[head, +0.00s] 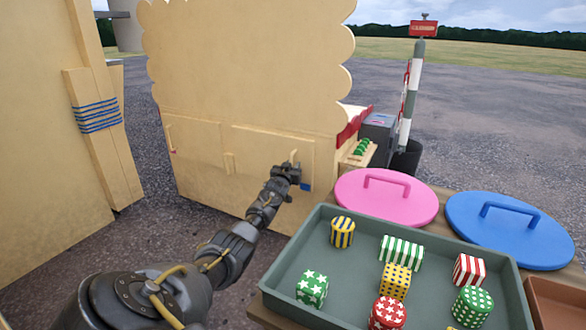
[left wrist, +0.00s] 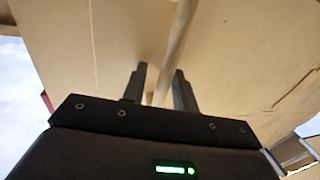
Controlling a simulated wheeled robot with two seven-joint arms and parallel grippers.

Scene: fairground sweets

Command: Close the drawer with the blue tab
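A pale wooden counter carries several drawers. The blue tab (head: 305,187) shows at the lower right of the right-hand drawer front (head: 262,148), beside my left gripper. That drawer has an upright wooden handle (head: 294,156); how far it stands out is hard to tell. My left gripper (head: 290,171) is at this handle, hiding its lower part. In the left wrist view, my left gripper (left wrist: 160,88) is open, its two fingers apart. The handle (left wrist: 178,40) runs between them, with gaps showing on both sides. My right gripper is not in view.
A grey-green tray (head: 270,281) with several patterned sweets stands at lower right. Pink (head: 370,205) and blue (head: 490,235) lids lie behind it, close to the right of my left gripper.

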